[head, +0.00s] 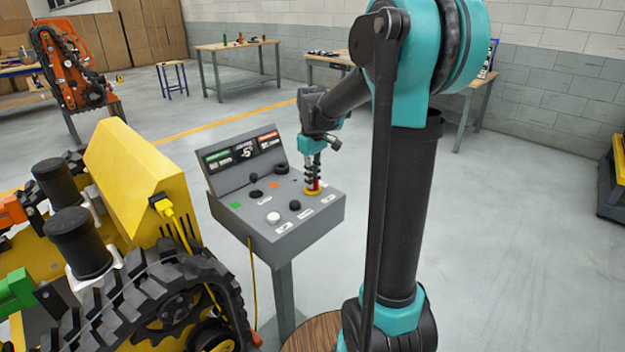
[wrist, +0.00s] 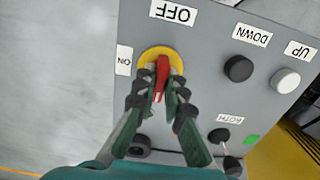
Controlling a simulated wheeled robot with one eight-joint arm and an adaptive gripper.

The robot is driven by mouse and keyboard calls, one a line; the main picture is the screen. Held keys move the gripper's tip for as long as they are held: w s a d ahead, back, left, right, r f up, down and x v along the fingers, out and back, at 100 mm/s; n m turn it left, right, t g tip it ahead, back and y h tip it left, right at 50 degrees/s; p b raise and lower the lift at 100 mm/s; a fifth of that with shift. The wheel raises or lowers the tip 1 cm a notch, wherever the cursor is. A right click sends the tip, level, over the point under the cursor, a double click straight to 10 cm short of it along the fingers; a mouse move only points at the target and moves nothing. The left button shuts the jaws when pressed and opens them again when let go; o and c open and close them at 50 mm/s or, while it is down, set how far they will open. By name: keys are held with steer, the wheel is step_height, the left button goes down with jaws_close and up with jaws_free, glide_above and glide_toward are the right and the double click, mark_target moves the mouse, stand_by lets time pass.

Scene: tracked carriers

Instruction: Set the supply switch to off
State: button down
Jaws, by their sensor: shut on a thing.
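The supply switch is a red handle (wrist: 162,70) on a round yellow plate (wrist: 150,55) on the grey control panel (head: 262,222). In the head view the yellow plate (head: 312,194) is at the panel's right side. My gripper (wrist: 157,86) points down at the panel, its two dark fingers shut on the red handle from both sides. It also shows in the head view (head: 313,178). In the wrist view the OFF label (wrist: 172,12) is above the switch and the ON label (wrist: 124,60) left of it. The handle runs roughly up and down there, slightly tilted; its pointing end is partly hidden.
Black knob (wrist: 238,68) and white knob (wrist: 286,80), labelled DOWN and UP, sit beside the switch. A yellow tracked carrier (head: 125,170) stands close to the panel's left, with a yellow cable (head: 178,225).

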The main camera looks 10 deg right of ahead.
steer(key=c, duration=1.6)
jaws_free()
step_height(320, 180, up, 12)
